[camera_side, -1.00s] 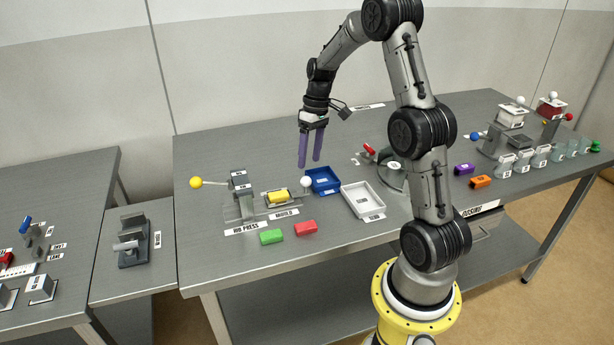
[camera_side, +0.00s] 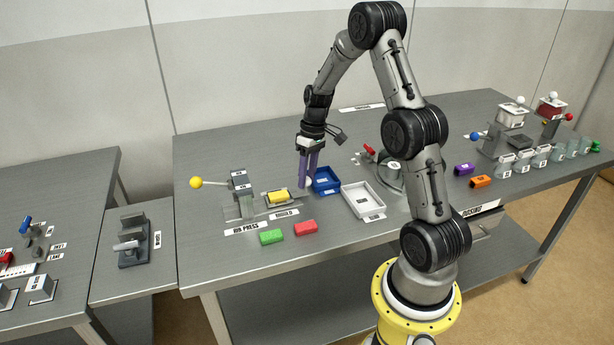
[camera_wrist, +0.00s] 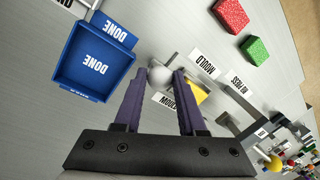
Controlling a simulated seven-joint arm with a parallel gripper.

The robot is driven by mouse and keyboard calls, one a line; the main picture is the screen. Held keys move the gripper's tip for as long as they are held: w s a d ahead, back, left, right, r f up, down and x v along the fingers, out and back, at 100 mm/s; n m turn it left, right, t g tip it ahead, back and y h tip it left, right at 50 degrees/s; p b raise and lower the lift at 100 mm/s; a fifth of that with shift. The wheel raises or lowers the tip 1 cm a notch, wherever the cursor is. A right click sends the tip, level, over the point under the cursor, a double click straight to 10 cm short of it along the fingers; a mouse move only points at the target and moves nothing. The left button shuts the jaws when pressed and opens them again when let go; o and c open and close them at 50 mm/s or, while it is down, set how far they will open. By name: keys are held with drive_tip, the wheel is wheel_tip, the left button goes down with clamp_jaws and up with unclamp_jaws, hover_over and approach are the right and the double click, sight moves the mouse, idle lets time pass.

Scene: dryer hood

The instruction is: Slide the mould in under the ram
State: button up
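The mould (camera_side: 268,202) is a low grey metal slide with a yellow block (camera_side: 278,196) in it, on the table right of the hand press (camera_side: 240,200). Its white ball knob (camera_wrist: 161,77) is at the mould's right end, partly hidden by a finger in the side view. My gripper (camera_side: 308,184) points down at the knob. In the wrist view its purple fingers (camera_wrist: 160,76) are apart, with the knob between or just beyond their tips; contact is unclear. The press stands upright with its yellow-knobbed lever (camera_side: 196,182) out to the left. The ram's underside is not clear to see.
The blue DONE tray (camera_side: 326,181) stands close right of my fingers. A white tray (camera_side: 362,201) is further right. A green block (camera_side: 271,237) and a red block (camera_side: 306,228) lie in front of the mould. The table behind the press is clear.

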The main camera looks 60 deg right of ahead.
clamp_jaws()
idle(1.0)
